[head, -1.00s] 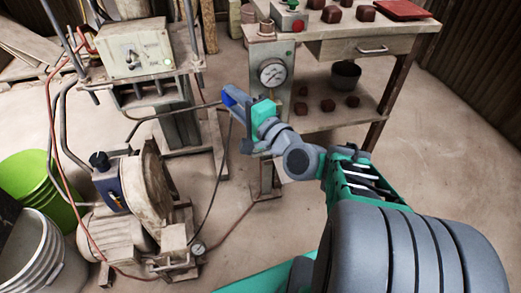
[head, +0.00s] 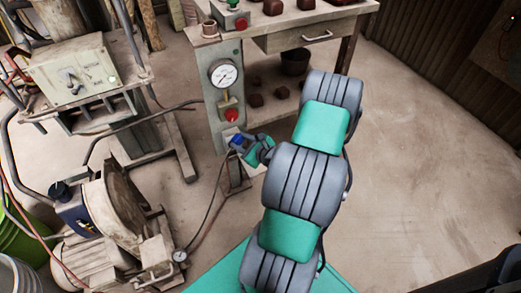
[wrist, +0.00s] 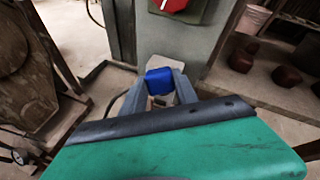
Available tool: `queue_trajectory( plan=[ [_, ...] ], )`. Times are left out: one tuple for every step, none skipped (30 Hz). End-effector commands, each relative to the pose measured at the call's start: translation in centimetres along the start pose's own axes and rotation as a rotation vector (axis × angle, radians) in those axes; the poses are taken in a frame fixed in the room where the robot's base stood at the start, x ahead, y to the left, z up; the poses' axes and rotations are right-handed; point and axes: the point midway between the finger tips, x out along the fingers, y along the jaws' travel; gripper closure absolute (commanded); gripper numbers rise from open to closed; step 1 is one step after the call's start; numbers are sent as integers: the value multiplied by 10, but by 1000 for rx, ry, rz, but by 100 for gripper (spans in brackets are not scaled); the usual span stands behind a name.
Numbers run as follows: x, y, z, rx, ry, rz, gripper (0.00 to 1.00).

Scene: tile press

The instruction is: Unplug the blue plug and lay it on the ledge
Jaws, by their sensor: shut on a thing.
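My gripper (head: 245,146) is shut on the blue plug (head: 237,139), low in front of the grey post (head: 208,98) with the gauge. In the wrist view the blue plug (wrist: 160,82) sits between the two grey fingers, its near end facing me. A small pale surface (wrist: 158,63), perhaps the ledge, shows just behind the plug. I cannot tell whether the plug touches it. The plug's far side is hidden.
A red knob (head: 231,115) and a round gauge (head: 223,74) are on the post above the plug. A dark cable (head: 206,215) hangs below it. The floor at right is clear.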

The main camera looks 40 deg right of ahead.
Motion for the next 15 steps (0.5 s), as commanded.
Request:
queue_trajectory(
  plan=[
    [0,-2,-29,102,26,-35,100],
    [0,-4,-45,158,36,-61,100],
    [0,-5,-65,222,46,-95,100],
    [0,-6,-78,266,51,-119,100],
    [1,-8,-90,306,56,-145,100],
    [2,-13,-102,356,60,-181,100],
    [4,-18,-107,386,61,-207,100],
    [5,-22,-112,410,63,-228,100],
    [6,-27,-116,433,65,-248,100],
    [6,-29,-118,445,66,-258,100],
    [7,-30,-120,452,66,-264,100],
    [8,-30,-122,457,66,-267,100],
    [8,-29,-124,458,66,-267,100],
    [9,-28,-126,457,66,-266,100],
    [10,-27,-128,457,66,-266,100]
  ],
)
